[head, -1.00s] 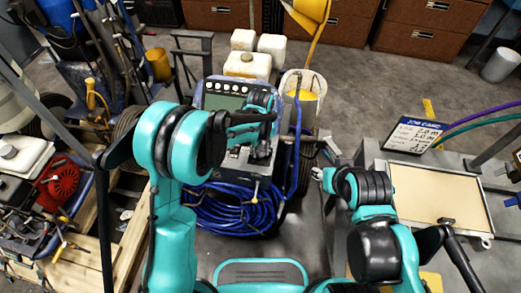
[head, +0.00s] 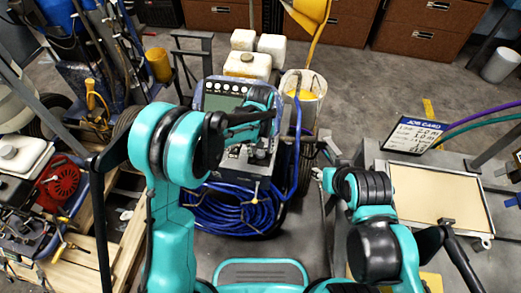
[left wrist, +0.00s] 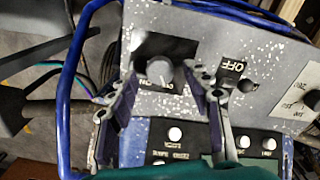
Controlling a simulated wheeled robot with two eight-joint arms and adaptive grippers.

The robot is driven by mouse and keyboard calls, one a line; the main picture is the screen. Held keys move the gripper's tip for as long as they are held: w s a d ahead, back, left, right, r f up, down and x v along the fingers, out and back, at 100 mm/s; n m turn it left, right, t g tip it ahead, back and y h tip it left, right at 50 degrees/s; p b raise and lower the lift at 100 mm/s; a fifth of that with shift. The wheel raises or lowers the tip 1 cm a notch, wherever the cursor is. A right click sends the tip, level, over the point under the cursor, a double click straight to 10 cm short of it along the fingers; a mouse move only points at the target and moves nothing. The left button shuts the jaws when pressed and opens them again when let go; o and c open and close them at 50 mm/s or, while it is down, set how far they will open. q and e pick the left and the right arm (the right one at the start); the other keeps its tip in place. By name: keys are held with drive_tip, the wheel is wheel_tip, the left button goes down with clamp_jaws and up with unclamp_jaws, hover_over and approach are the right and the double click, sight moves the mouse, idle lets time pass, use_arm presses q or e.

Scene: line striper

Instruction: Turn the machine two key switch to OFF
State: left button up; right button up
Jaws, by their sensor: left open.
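The machine with a grey speckled control panel and round white buttons (head: 226,101) stands in the middle of the head view, a blue hose coiled below it. My left gripper (head: 262,122) is over the panel's right part and hides much of it. In the left wrist view my left gripper (left wrist: 163,88) is open, its fingers on either side of a round grey knob (left wrist: 159,73) with an ON label beside it. I cannot tell if they touch it. My right gripper (head: 319,174) is at the machine's right.
A blue hose (head: 235,208) is coiled in front of the machine. A blue frame tube (left wrist: 66,100) runs left of the panel. A job card (head: 414,135) stands on the grey bench at right. A red engine (head: 59,182) is at left.

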sight(259, 153)
use_arm(q)
wheel_tip(259, 153, up, 11)
idle(0.3)
drive_tip(key=shift+f, duration=0.1)
drive_tip(key=s+a+r+m+t, duration=0.1)
drive_tip(key=s+a+r+t, duration=0.2)
drive_tip(key=s+a+r, duration=0.55)
drive_tip(key=s+a+f+m+t, duration=0.1)
drive_tip(key=s+a+t, duration=0.3)
drive_tip(key=s+a, duration=0.5)
drive_tip(key=shift+s+a+f, duration=0.15)
drive_tip(key=shift+s+f, duration=0.65)
drive_tip(key=shift+f, duration=0.05)
